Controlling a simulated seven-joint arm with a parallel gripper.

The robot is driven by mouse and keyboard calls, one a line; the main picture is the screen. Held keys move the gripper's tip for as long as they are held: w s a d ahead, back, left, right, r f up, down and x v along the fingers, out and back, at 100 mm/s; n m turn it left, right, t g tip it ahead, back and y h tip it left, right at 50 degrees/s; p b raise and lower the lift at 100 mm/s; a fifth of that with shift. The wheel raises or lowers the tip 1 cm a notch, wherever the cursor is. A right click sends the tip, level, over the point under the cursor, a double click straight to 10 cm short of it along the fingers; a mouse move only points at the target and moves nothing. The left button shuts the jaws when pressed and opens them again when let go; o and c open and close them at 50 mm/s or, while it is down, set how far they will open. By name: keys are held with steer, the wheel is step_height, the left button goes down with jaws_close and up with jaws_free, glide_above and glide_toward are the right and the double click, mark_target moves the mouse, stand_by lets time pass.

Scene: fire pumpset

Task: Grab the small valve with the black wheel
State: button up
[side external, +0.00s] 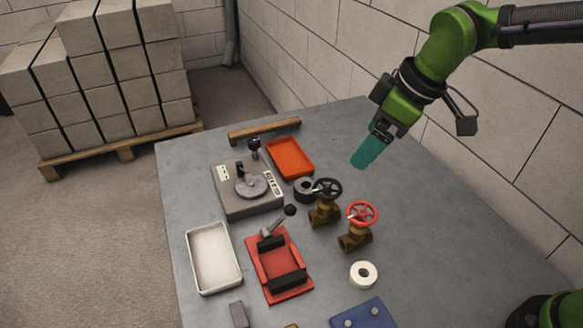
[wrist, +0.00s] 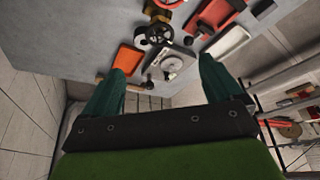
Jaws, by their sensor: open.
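The small valve with the black wheel (side external: 323,213) stands upright on the grey table, a brass body under a dark handwheel. It also shows near the top of the wrist view (wrist: 157,34). A similar brass valve with a red wheel (side external: 355,236) stands close beside it, to its lower right in the side view. My gripper (side external: 361,162) is above the table, up and to the right of the black-wheel valve and apart from it. In the wrist view its two teal fingers (wrist: 161,66) are spread wide with nothing held between them.
A dark ring (side external: 303,190) lies right beside the black-wheel valve. An orange tray (side external: 290,158), a grey device (side external: 247,190), a red lever fixture (side external: 281,265), a white tray (side external: 213,258) and a white roll (side external: 363,274) surround the valves. A block wall borders the table's right side.

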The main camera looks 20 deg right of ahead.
glide_toward(328, 186)
steer(key=x, duration=0.5)
steer(key=shift+s+d+f, duration=0.15)
steer(key=shift+s, duration=0.2)
steer(key=shift+w+x, duration=0.15)
steer(key=shift+x, duration=1.15)
steer(key=shift+w+x, duration=0.1)
steer(key=shift+x, duration=1.25)
jaws_close()
